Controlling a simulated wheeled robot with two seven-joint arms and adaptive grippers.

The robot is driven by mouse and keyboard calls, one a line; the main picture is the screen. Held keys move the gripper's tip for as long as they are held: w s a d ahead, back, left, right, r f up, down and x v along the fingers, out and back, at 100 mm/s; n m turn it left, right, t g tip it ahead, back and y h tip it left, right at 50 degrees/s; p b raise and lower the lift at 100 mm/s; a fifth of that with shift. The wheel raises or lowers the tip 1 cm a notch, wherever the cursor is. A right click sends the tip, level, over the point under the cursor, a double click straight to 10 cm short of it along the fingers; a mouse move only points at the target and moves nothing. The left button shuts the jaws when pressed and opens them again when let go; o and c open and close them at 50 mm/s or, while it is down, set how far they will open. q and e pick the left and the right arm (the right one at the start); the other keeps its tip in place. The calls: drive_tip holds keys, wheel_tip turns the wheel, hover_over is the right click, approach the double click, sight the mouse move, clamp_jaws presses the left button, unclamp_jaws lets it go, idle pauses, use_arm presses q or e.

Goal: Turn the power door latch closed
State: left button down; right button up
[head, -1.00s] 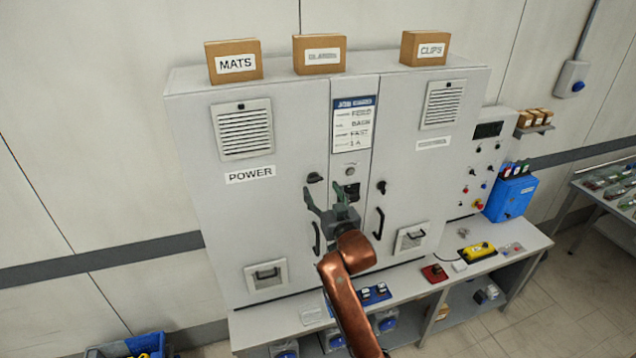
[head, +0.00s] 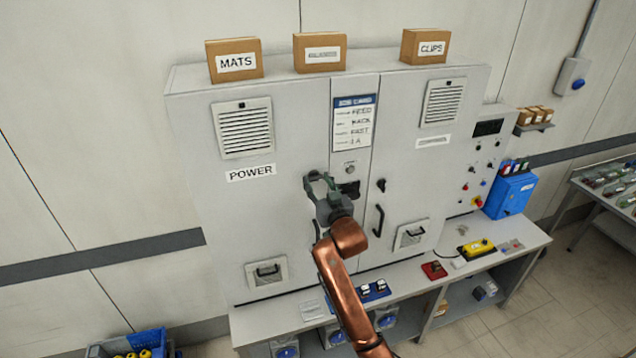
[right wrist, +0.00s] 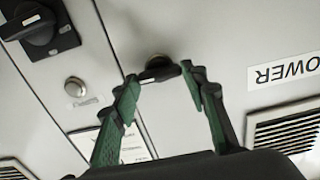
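The power door, marked POWER (head: 251,173), is the left door of the grey cabinet; it lies flush with the cabinet front. Its latch (right wrist: 158,73) shows in the right wrist view as a round boss with a short dark handle lying nearly level across the picture. My right gripper (right wrist: 160,75) has its green-padded fingertips at the two ends of that handle, with no clear gap. In the head view my right gripper (head: 320,180) hides the latch. The door's lower black pull handle is mostly hidden behind my arm. My left gripper is out of view.
A black rotary switch (right wrist: 38,27) and a round button (right wrist: 75,87) sit on the centre panel close beside my gripper. The right door has its own latch (head: 381,185) and pull handle (head: 379,220). A workbench (head: 300,318) juts out below. Boxes stand on the cabinet.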

drive_tip(key=c, duration=0.6)
drive_tip(key=shift+o, duration=0.2)
drive_tip(key=shift+n, duration=0.4)
drive_tip(key=n+p, duration=0.1)
drive_tip(key=n, duration=0.2)
drive_tip(key=n+p, duration=0.1)
drive_tip(key=n, duration=0.3)
drive_tip(key=shift+a+p, duration=0.1)
drive_tip(key=shift+p, duration=0.3)
drive_tip(key=n+p, duration=0.1)
drive_tip(key=n, duration=0.4)
drive_tip(key=n+p, duration=0.1)
drive_tip(key=n, duration=0.3)
drive_tip(key=shift+a+f+n+p, duration=0.1)
drive_tip(key=shift+f+n+p, duration=0.05)
drive_tip(key=shift+n+p, duration=0.25)
